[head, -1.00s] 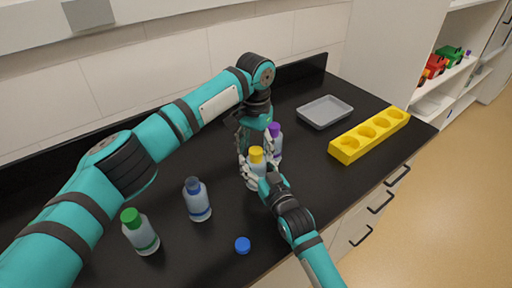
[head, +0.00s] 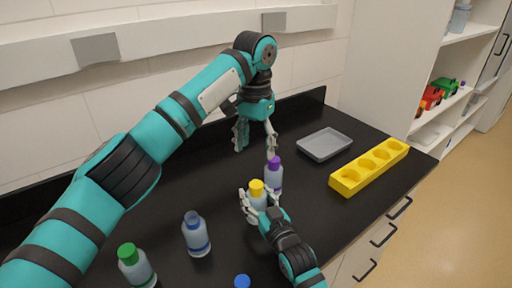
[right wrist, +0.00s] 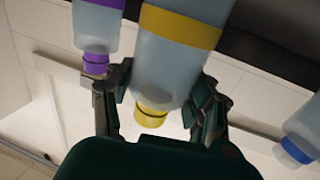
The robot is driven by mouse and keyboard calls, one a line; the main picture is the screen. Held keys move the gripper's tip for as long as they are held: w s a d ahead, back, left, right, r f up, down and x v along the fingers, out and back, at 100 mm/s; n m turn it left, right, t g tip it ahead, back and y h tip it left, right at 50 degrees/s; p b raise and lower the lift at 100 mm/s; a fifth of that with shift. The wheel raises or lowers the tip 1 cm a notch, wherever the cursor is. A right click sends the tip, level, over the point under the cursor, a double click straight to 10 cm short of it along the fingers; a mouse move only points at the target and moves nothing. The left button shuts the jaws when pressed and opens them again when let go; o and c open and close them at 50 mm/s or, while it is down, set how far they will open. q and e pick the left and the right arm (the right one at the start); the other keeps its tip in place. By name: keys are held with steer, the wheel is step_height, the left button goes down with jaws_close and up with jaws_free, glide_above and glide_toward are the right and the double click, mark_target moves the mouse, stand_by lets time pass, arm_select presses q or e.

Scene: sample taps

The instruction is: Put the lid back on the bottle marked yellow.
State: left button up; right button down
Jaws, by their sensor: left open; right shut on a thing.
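The bottle marked yellow (head: 257,207) stands upright on the black counter. Its yellow lid (head: 256,187) sits on its top. In the right wrist view, which is upside down, the bottle's yellow band (right wrist: 182,27) and the yellow lid (right wrist: 151,115) both show. My right gripper (head: 254,208) is shut around this bottle's body; its fingers (right wrist: 158,92) flank it in the wrist view. My left gripper (head: 256,146) is open and empty, raised above and behind the bottle, clear of the lid.
A purple-lidded bottle (head: 274,177) stands close behind the yellow one. A blue-banded bottle (head: 197,236), a green-lidded bottle (head: 135,268) and a loose blue lid (head: 242,282) are at the front left. A grey tray (head: 324,144) and a yellow rack (head: 370,168) are at right.

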steer(key=shift+c, duration=1.9)
jaws_free()
steer(key=v, duration=1.2)
